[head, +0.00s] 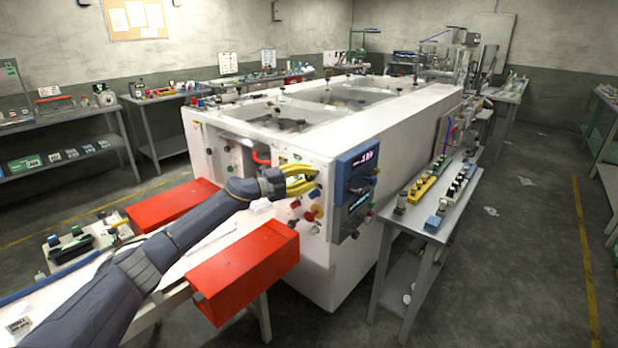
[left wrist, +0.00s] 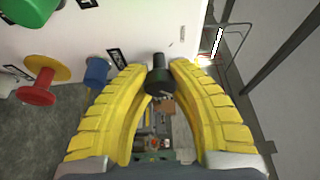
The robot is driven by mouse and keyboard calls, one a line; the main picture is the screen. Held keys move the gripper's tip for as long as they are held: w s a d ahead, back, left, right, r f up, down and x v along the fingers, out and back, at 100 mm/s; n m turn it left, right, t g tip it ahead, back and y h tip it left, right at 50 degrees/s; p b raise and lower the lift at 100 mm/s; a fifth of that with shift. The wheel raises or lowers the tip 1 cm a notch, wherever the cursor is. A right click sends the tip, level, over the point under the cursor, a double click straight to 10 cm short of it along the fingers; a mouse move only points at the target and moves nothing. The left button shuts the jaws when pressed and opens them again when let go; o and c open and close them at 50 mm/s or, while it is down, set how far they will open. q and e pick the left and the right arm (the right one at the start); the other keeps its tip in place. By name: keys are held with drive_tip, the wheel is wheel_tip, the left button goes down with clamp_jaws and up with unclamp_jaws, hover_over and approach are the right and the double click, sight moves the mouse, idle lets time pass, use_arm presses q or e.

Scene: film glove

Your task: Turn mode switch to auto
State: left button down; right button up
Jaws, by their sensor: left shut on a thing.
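A black knob (left wrist: 158,80), likely the mode switch, stands out from the white machine panel (left wrist: 150,25) in the left wrist view. My left gripper (left wrist: 160,68) has its yellow fingertips on both sides of this knob, shut on it. In the head view my left gripper (head: 316,178) reaches from the left to the upper part of the machine's front panel, just left of the blue display unit (head: 345,190). The fingers hide the knob there. Which way the knob points cannot be told. My right gripper is in neither view.
Next to the held knob are a blue knob (left wrist: 96,72), a red knob on a yellow disc (left wrist: 40,75) and a green knob (left wrist: 28,8). Two red boxes (head: 245,270) flank my arm. A side table (head: 425,225) with small parts stands right of the machine.

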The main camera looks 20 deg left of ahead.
use_arm(q)
drive_tip(key=shift+s+d+f, duration=0.1)
drive_tip(key=shift+d, duration=0.05)
drive_tip(key=c, duration=1)
unclamp_jaws()
drive_tip(key=shift+c, duration=0.2)
drive_tip(key=v, duration=1.2)
drive_tip(key=shift+r, duration=0.2)
